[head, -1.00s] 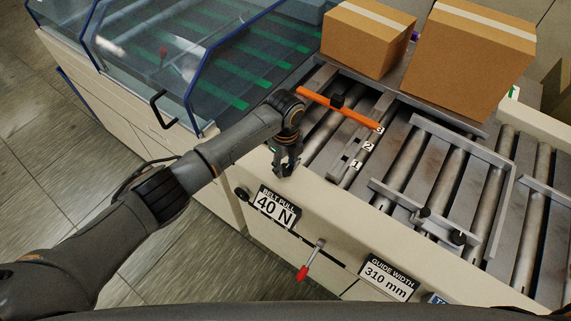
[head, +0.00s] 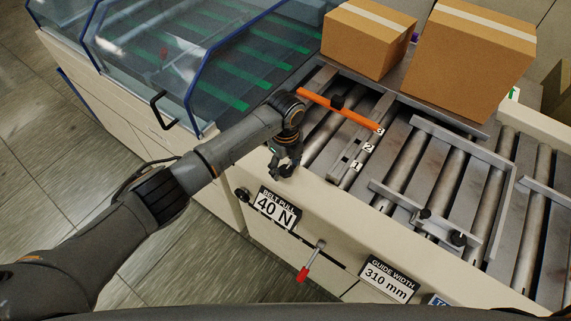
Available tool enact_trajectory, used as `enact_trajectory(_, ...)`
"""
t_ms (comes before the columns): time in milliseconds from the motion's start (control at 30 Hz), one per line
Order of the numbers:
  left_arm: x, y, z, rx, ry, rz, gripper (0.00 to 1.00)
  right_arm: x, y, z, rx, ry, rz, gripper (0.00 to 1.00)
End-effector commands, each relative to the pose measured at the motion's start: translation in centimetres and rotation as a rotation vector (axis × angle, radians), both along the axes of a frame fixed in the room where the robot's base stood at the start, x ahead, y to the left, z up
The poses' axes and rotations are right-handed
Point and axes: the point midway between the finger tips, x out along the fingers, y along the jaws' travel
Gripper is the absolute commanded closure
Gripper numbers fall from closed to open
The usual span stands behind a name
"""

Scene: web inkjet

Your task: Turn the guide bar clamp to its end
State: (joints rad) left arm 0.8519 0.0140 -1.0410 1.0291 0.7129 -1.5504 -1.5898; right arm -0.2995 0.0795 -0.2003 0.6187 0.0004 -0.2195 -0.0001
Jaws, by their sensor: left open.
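An orange bar (head: 358,116) lies across the rollers beside a scale numbered 1, 2 and 3, its right end near the 3. A black knob (head: 337,101) sits on the bar. Two more black knobs (head: 457,239) sit on the grey guide rails at the right. A red-handled lever (head: 306,267) sticks out of the front panel. No label marks which of these is the guide bar clamp. My left gripper (head: 284,172) is open and empty at the front edge of the conveyor, left of the scale and apart from the orange bar. My right gripper is out of view.
Two cardboard boxes (head: 366,42) (head: 470,62) stand at the back of the conveyor. A clear guard with blue edges (head: 195,75) and a black handle (head: 165,112) stands at the left. Belt pull (head: 277,208) and guide width (head: 388,279) signs are on the front panel.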

Motion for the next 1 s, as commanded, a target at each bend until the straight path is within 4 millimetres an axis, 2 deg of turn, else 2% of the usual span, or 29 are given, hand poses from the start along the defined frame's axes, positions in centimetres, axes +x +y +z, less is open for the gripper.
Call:
enact_trajectory(167,0.1,0.0,2.1,-0.002,-0.004,-0.001,0.38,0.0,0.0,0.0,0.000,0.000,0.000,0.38)
enact_trajectory(400,0.1,0.0,7.3,-0.002,-0.006,-0.001,0.38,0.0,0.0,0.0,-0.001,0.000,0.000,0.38)
enact_trajectory(600,0.1,0.0,10.6,-0.001,-0.003,-0.001,0.38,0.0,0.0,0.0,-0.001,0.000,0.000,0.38)
enact_trajectory(767,0.1,0.0,11.7,0.001,-0.001,0.000,0.38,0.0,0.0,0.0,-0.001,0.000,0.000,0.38)
enact_trajectory(1000,0.0,0.0,11.9,0.000,0.000,0.000,0.38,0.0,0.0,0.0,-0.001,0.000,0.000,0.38)
